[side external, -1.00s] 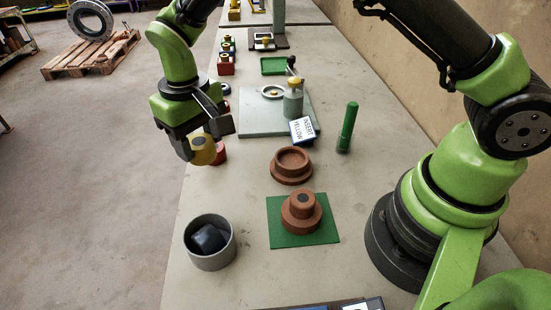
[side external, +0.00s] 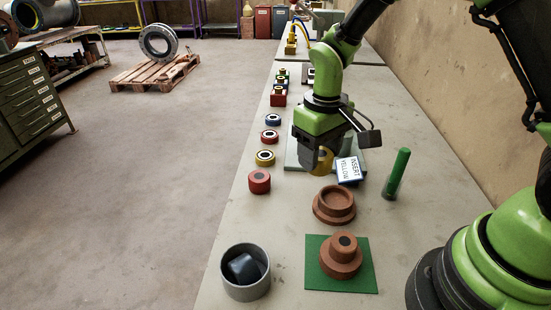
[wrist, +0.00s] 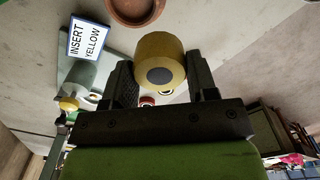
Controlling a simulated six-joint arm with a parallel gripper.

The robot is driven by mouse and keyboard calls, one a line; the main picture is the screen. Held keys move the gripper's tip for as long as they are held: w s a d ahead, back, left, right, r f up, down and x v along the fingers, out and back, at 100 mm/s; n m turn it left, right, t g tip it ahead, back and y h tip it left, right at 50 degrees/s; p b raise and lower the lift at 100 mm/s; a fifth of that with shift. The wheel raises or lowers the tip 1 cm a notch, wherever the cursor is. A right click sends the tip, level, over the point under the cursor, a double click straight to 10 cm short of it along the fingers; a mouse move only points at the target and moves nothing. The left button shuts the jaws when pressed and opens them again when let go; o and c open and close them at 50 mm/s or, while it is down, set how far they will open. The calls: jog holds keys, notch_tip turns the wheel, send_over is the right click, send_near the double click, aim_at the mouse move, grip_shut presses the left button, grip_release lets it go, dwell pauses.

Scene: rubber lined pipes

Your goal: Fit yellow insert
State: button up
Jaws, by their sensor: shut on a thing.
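My gripper (side external: 318,166) is shut on the yellow insert (side external: 324,160), a short yellow cylinder with a dark round centre on its end face. In the wrist view the insert (wrist: 160,57) sits between the two dark fingers and sticks out past their tips. My gripper holds it above the bench, beside the "INSERT YELLOW" card (side external: 348,169). An open brown cup-shaped piece (side external: 334,207) stands on the bench in front of it. The wrist view shows part of this cup (wrist: 134,10) at the top edge.
A brown stepped piece with a dark-centred knob stands on a green mat (side external: 318,281). A grey bin (side external: 246,288) holds a dark block. A green post (side external: 396,174) stands right of the card. Red (side external: 259,181), yellow, dark-red and blue rings line the bench's left edge.

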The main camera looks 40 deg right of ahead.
jog(key=shift+s+d+f, duration=0.5)
jog(key=shift+f, duration=0.45)
jog(key=shift+s+d+f, duration=0.5)
jog(key=shift+d+f, duration=0.05)
jog(key=shift+f, duration=0.45)
jog(key=shift+s+d+f, duration=0.5)
jog(key=shift+f, duration=0.45)
jog(key=shift+f, duration=1.1)
jog(key=o, duration=1)
